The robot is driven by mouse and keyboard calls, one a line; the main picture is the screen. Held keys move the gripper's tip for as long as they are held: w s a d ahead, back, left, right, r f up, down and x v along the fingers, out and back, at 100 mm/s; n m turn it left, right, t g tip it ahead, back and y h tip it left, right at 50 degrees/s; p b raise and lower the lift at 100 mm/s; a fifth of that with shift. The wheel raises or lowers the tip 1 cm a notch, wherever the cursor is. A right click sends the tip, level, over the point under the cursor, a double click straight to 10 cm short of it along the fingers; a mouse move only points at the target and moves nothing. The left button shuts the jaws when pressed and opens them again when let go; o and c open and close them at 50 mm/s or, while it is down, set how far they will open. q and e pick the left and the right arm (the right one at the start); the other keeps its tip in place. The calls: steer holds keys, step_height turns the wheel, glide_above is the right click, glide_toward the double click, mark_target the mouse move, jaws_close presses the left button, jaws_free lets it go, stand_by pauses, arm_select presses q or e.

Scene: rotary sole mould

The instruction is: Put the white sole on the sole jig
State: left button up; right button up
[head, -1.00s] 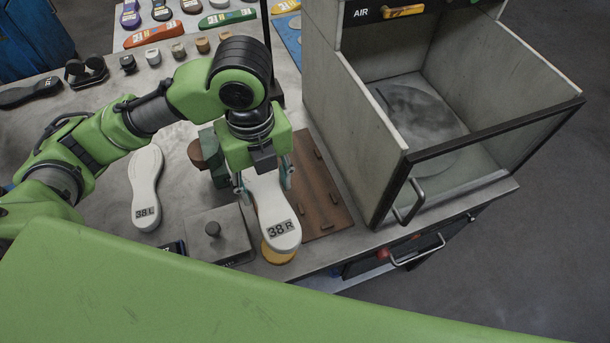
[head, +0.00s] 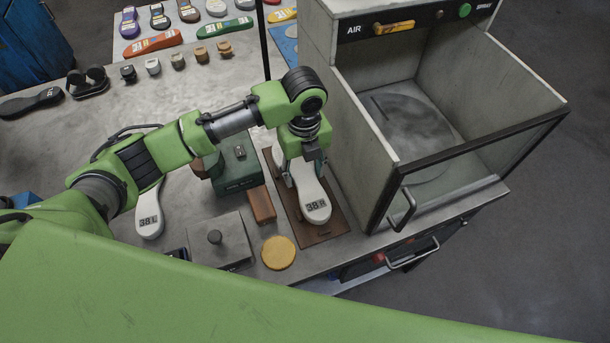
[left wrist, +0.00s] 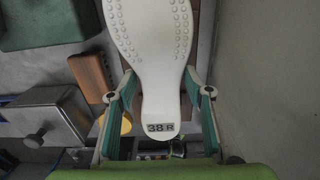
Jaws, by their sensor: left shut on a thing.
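The white sole marked 38 R (head: 315,200) is over the brown sole jig (head: 334,231), its marked end toward the front. My left gripper (head: 305,172) is shut on it, a finger on each side. In the left wrist view the sole (left wrist: 155,60) lies between the fingers of my left gripper (left wrist: 159,95), studded part at the top. I cannot tell whether the sole touches the jig, which it partly covers. A second white sole, marked 38 L (head: 149,222), lies on the table at left, partly behind my arm. My right gripper is out of view.
The grey open-fronted AIR booth (head: 350,130) stands close on the jig's right. A wooden block (head: 262,205), a yellow disc (head: 278,253), a knobbed grey plate (head: 232,252) and a green block (head: 236,178) are to its left. Coloured soles (head: 152,42) lie at the back.

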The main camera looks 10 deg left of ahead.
mark_target(305, 174)
arm_select(q)
steer(key=shift+w+d+f, duration=0.1)
steer(key=shift+w+f, duration=0.05)
steer(key=shift+f, duration=0.25)
step_height(305, 174, down, 2)
steer(key=shift+f+p, duration=0.1)
steer(key=shift+p, duration=0.7)
steer(key=shift+f, duration=0.25)
steer(key=shift+f, duration=0.15)
steer(key=o, duration=1.2)
